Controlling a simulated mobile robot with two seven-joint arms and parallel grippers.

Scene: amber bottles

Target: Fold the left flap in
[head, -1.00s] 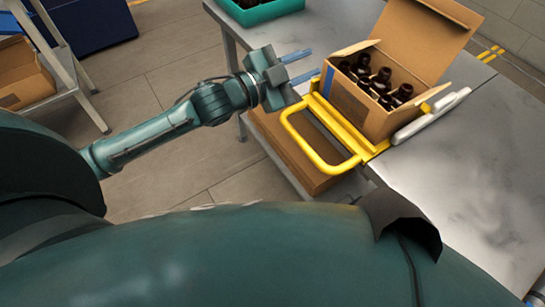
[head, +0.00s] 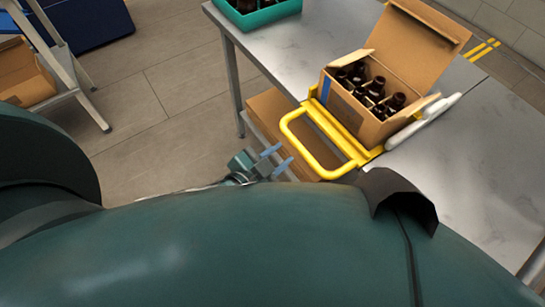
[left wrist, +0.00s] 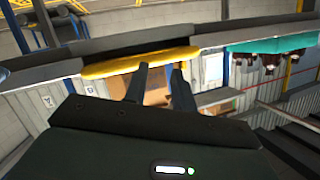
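The open cardboard box (head: 348,103) holds several dark amber bottles (head: 370,88) and sits in a yellow frame on the table. Its large back flap (head: 418,38) stands up. The small left flap (head: 355,57) sticks outward from the box's left end, and a small flap (head: 416,108) shows at the right end. My left gripper (head: 277,157) is low in front of the table, nearer me than the yellow frame's handle, away from the flaps. Its fingers are apart and empty; they also show in the left wrist view (left wrist: 160,68). My right gripper is out of view.
The yellow handle (head: 288,131) juts past the table's front edge, between my left gripper and the box. A white bar (head: 425,119) lies right of the box. A teal crate (head: 262,12) of bottles stands at the back left. The metal table (head: 300,45) is clear between them.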

